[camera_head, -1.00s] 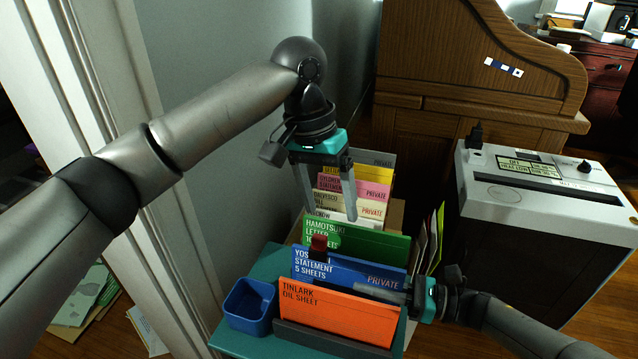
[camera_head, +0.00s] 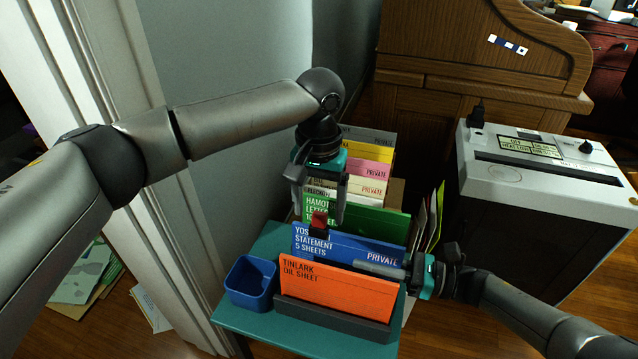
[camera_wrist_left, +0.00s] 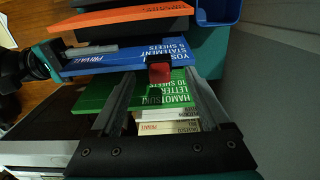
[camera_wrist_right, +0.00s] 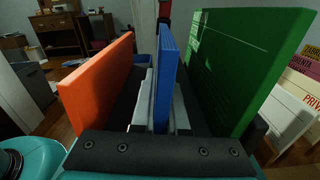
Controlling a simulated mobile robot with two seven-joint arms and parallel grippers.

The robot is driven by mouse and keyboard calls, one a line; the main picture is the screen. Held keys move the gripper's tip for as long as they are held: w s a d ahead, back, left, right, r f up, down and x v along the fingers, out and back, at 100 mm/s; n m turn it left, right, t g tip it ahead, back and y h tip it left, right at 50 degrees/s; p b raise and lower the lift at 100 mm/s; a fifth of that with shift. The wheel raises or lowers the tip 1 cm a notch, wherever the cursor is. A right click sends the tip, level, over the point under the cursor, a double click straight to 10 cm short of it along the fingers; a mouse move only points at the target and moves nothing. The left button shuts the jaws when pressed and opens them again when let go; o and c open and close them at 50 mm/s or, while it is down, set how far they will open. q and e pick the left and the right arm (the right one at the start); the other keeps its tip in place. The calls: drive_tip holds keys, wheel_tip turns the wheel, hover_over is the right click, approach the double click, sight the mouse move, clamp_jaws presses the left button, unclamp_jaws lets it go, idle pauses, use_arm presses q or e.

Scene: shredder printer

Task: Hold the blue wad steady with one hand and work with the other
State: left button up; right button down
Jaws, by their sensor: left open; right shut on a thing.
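The blue wad (camera_head: 345,247), labelled "STATEMENT 5 SHEETS", stands upright between the orange wad (camera_head: 340,292) and the green wad (camera_head: 375,223). A red and black clip (camera_head: 319,223) sits on its top edge, towards the left end. My right gripper (camera_head: 362,267) is shut on the blue wad's right end. In the right wrist view its fingers lie on both sides of the blue wad (camera_wrist_right: 166,75). My left gripper (camera_head: 321,212) is open and points down over the clip. In the left wrist view the clip (camera_wrist_left: 159,72) appears between the fingers; whether they touch it I cannot tell.
An empty blue bin (camera_head: 251,283) sits left of the orange wad on the teal surface (camera_head: 300,328). More coloured wads stand behind the green one. A grey-topped machine (camera_head: 540,165) with a slot stands at the right. The wall is close on the left.

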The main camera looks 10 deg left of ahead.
use_arm(q)
drive_tip(key=shift+f, duration=1.15)
clamp_jaws()
drive_tip(key=c, duration=0.7)
unclamp_jaws()
clamp_jaws()
drive_tip(key=shift+w+r, duration=0.1)
drive_tip(key=shift+r, duration=0.35)
drive_tip(key=shift+r, duration=0.2)
